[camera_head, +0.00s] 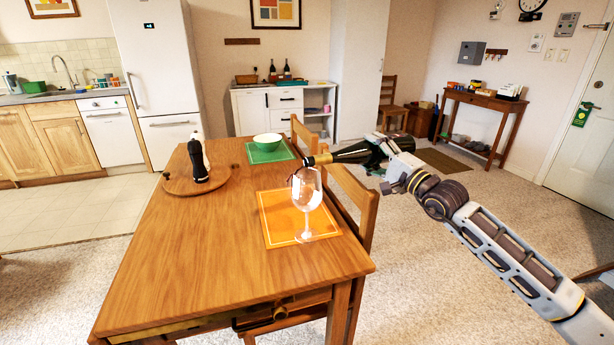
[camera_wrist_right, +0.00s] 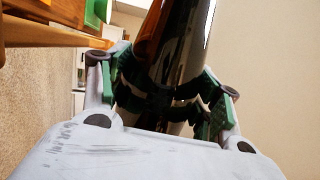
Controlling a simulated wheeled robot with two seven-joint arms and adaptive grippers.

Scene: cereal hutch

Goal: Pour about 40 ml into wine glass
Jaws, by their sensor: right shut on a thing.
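A clear wine glass (camera_head: 307,190) stands upright on an orange placemat (camera_head: 275,222) at the table's right side. My right gripper (camera_head: 376,148) is shut around a dark wine bottle (camera_head: 348,154), right of the glass and higher up. The bottle is tipped nearly level, its neck pointing left, with the mouth at the glass's rim in the head view. A thin dark streak shows by the rim; I cannot tell if it is wine. The wrist view shows the dark bottle (camera_wrist_right: 178,40) between the green-padded fingers (camera_wrist_right: 165,95). My left gripper is out of view.
The wooden table (camera_head: 215,245) carries a round board (camera_head: 180,186) with a black and a white mill, and a green placemat (camera_head: 258,158) with a bowl (camera_head: 267,142). Chairs (camera_head: 355,200) stand along its right edge. The table's near left is clear.

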